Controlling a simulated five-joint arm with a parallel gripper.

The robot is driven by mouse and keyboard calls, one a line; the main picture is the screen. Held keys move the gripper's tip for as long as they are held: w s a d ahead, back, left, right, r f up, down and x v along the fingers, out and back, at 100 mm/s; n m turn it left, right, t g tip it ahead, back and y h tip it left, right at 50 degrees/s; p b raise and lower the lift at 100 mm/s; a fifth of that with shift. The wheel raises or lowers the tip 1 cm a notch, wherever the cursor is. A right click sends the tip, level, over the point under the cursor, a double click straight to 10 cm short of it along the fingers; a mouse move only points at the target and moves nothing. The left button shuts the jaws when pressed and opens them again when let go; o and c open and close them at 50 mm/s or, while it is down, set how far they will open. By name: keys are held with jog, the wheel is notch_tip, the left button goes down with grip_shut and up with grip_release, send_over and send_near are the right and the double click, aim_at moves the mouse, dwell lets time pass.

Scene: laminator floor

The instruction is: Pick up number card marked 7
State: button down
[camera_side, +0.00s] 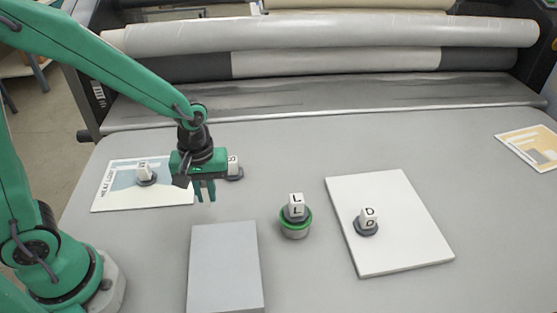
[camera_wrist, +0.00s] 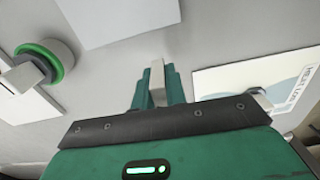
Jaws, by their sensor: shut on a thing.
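My gripper (camera_side: 204,190) hangs over the grey table, behind the grey slab, with its fingers pointing down. In the wrist view its fingers (camera_wrist: 158,88) are shut on a narrow pale piece (camera_wrist: 157,80); no mark on it can be read. In the side view the fingers hide that piece. I cannot make out a 7 on anything.
The D block's base rests on a white board (camera_side: 400,245). A grey slab (camera_side: 225,270) lies in front of my gripper. A printed sheet (camera_side: 115,192) at left bears another block (camera_side: 144,168). A further block (camera_side: 233,162) stands partly behind my gripper. Rollers (camera_side: 330,35) span the back.

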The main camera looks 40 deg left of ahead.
jog(key=s+d+r, duration=0.4)
jog(key=d, duration=0.1)
jog(key=shift+d, duration=0.35)
jog(key=shift+r, duration=0.1)
dwell(0.4)
